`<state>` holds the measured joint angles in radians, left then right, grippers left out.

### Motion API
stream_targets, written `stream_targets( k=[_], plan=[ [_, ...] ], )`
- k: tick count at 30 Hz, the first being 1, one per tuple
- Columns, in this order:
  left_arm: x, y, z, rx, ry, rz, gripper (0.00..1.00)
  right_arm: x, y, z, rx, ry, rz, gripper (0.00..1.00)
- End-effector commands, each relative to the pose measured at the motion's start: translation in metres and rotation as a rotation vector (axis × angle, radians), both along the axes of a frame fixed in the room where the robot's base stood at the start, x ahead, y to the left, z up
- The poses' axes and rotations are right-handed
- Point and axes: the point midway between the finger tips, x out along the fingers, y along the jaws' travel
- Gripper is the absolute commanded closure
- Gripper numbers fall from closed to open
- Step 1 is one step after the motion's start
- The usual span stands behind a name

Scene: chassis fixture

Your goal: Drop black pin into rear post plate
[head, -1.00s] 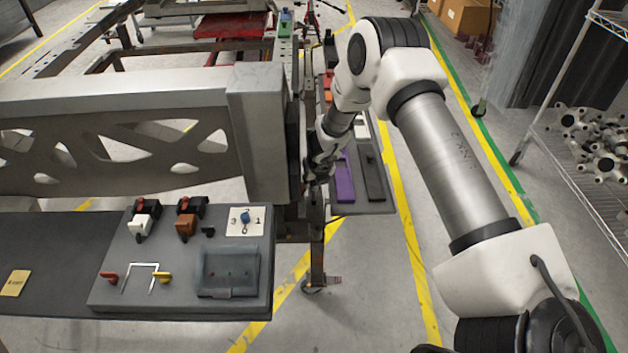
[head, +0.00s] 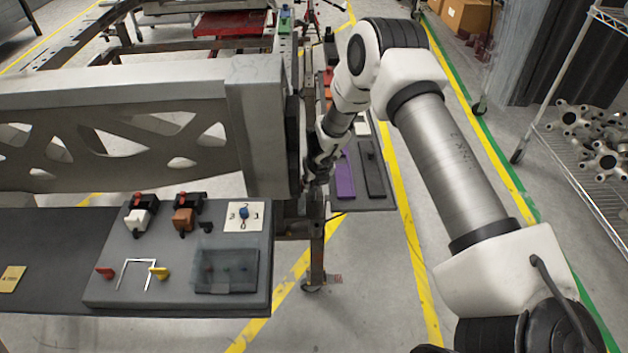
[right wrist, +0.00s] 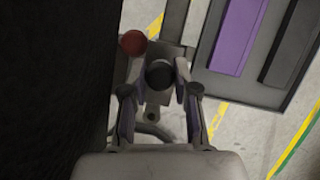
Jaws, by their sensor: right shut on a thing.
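My right gripper (head: 318,168) is beside the end of the large metal beam in the head view. In the right wrist view my right gripper (right wrist: 160,88) is shut on the black pin (right wrist: 159,74), whose dark round top shows between the fingertips. A grey metal plate (right wrist: 178,54) lies just beyond the pin, probably part of the rear post plate. A red round head (right wrist: 132,43) stands up and left of the pin. The pin's lower end and any hole under it are hidden. My left gripper is not in view.
The metal beam (head: 110,140) stands close on the gripper's left. A grey side tray with purple (head: 345,180) and black (head: 373,178) strips is on its right. A control board (head: 150,285) with switches and a clear cover is in front.

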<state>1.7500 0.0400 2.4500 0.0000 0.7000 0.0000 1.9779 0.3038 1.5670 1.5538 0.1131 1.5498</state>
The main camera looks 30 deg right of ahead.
Motion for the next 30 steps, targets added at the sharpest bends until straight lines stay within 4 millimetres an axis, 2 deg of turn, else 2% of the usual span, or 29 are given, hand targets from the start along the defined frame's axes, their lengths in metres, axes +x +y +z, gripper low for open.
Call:
stream_targets(
  k=[15,30],
  plan=[
    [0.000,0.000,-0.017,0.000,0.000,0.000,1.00,0.000,0.000,-0.017,0.000,0.000,0.000,1.00],
    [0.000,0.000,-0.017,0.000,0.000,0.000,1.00,0.000,0.000,-0.017,0.000,0.000,0.000,1.00]
  ],
)
